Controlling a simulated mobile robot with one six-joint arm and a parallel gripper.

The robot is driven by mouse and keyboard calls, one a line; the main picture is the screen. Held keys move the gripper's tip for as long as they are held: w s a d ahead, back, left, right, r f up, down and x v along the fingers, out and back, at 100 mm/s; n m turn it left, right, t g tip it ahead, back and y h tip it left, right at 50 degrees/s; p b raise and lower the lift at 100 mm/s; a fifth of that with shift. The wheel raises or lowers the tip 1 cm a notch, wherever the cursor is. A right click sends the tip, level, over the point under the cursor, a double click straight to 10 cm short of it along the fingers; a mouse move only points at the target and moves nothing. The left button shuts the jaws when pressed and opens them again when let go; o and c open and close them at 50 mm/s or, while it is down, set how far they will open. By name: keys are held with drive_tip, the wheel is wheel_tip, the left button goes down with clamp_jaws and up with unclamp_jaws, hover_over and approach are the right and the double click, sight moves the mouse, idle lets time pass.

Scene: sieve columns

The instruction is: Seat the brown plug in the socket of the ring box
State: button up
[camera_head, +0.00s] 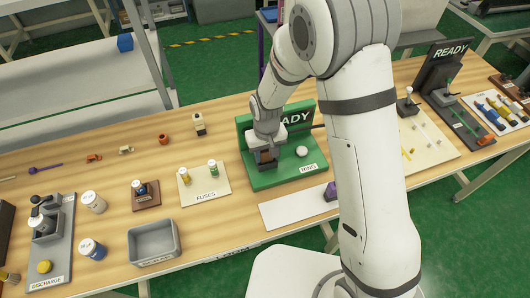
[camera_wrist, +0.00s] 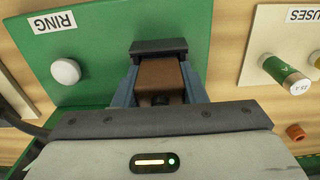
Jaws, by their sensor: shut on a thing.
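The green ring box (camera_head: 285,178) lies on the wooden table, with a RING label at its front edge and an upright back panel. The RING label and green face also show in the wrist view (camera_wrist: 103,88). My gripper (camera_head: 265,160) is over the left part of this box. In the wrist view my gripper (camera_wrist: 160,85) has its two blue-grey fingers on either side of the brown plug (camera_wrist: 160,72). A dark block (camera_wrist: 158,46), seemingly the socket, is right at the plug's far end. I cannot tell how deep the plug sits in it.
A white knob (camera_head: 302,151) stands on the box to the right of my gripper. A fuses board (camera_head: 205,190) with upright fuses is to the left. A grey tray (camera_head: 153,243) and a white sheet (camera_head: 290,214) lie nearer the front edge.

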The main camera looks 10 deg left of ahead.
drive_tip(key=shift+s+d+f, duration=0.1)
drive_tip(key=shift+s+f, duration=0.05)
drive_tip(key=shift+f, duration=0.3)
drive_tip(key=o, duration=0.9)
drive_tip(key=shift+s+d, duration=0.1)
drive_tip(key=shift+s, duration=0.05)
drive_tip(key=shift+o, duration=0.5)
drive_tip(key=shift+r+p, duration=0.55)
drive_tip(key=shift+r, duration=0.1)
drive_tip(key=r+b, duration=0.1)
drive_tip(key=r, duration=1)
drive_tip(key=shift+w+a+r+b, duration=0.2)
drive_tip(key=shift+r+b, duration=0.15)
drive_tip(key=shift+r, duration=0.05)
drive_tip(key=s+d+r+m+t, duration=0.1)
drive_tip(key=s+d+r+m, duration=0.1)
drive_tip(key=d+r, duration=0.45)
drive_tip(key=s+d+r+m+t, duration=0.1)
drive_tip(key=d+r, duration=0.2)
drive_tip(key=d, duration=0.6)
drive_tip(key=s+d+r+m+t, duration=0.1)
drive_tip(key=s+d+r+m, duration=0.2)
drive_tip(key=s+d, duration=0.7)
drive_tip(key=shift+s+d+r, duration=0.4)
drive_tip(key=shift+d, duration=0.25)
